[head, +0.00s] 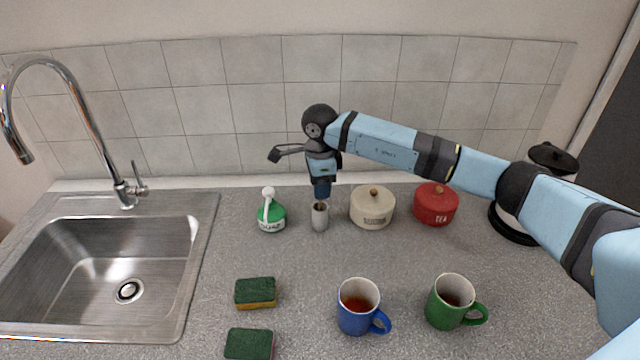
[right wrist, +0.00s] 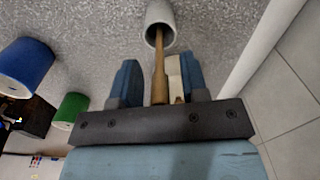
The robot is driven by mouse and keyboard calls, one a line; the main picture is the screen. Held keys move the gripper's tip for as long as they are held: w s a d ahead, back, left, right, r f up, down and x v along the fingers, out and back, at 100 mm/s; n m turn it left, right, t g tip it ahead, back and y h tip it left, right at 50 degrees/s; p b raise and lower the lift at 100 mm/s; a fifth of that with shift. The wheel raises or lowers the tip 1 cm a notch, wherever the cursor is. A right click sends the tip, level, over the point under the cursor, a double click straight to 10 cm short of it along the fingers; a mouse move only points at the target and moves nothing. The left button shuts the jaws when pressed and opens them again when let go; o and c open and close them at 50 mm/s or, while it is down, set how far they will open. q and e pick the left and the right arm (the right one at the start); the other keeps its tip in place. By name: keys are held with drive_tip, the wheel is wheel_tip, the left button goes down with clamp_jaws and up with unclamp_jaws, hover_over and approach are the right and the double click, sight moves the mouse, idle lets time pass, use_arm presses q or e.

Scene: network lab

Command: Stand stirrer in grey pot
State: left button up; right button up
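The grey pot (head: 320,218) is a small narrow cup standing on the counter between the green-and-white bottle and the cream canister. In the right wrist view the pot (right wrist: 159,14) is at the top, its mouth facing me. A brown wooden stirrer (right wrist: 158,75) reaches from between my fingers into the pot's mouth. My right gripper (right wrist: 158,78) is above the pot, its blue fingers apart on either side of the stirrer, with a visible gap on the left. A pale piece beside the stirrer is unclear. In the head view the right gripper (head: 321,190) points down. My left gripper is not in view.
A green bottle (head: 271,213), cream canister (head: 372,210) and red tea canister (head: 436,206) stand near the pot. A blue mug (head: 356,318), green mug (head: 446,308) and two sponges (head: 256,293) are nearer. A sink (head: 120,225) is at left.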

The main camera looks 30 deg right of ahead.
drive_tip(key=shift+r, duration=0.25)
wheel_tip(320, 180, up, 12)
drive_tip(key=shift+f+b, duration=0.1)
drive_tip(key=shift+b, duration=0.4)
idle(0.3)
